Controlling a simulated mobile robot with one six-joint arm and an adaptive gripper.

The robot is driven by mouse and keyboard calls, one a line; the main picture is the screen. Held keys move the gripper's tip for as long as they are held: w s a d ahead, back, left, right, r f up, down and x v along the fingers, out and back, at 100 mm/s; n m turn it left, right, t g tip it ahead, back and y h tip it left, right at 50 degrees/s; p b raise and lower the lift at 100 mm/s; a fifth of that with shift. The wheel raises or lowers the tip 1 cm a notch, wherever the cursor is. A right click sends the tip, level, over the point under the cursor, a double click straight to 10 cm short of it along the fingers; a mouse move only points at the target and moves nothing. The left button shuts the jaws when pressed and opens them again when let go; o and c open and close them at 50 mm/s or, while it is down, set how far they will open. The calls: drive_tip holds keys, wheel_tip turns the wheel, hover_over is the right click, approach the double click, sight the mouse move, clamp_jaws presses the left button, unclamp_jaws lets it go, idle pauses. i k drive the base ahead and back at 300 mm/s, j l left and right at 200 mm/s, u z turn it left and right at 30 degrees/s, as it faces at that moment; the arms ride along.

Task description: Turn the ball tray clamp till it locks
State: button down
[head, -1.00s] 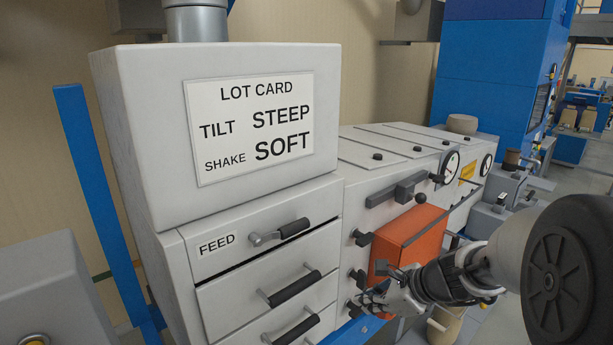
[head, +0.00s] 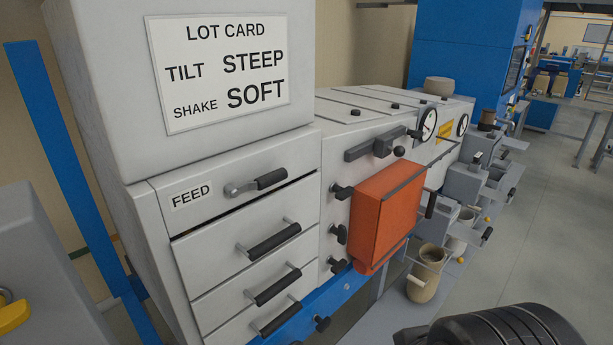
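None has a readable label, so I cannot tell which is the ball tray clamp or whether any is locked. Only a dark ribbed part of my arm shows at the bottom right edge. My gripper's fingers are out of the frame, and nothing of mine visibly touches a clamp.
The FEED drawer (head: 191,195) and several drawers below it have protruding black handles. The lot card (head: 226,73) reads TILT STEEP, SHAKE SOFT. A beige bucket (head: 426,274) stands right of the orange box. Open grey floor (head: 540,235) lies at the right.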

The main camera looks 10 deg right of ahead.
sight(341, 232)
drive_tip(key=i+j, duration=0.2)
drive_tip(key=i, duration=0.25)
drive_tip(key=i+j, duration=0.15)
drive_tip(key=i, duration=0.3)
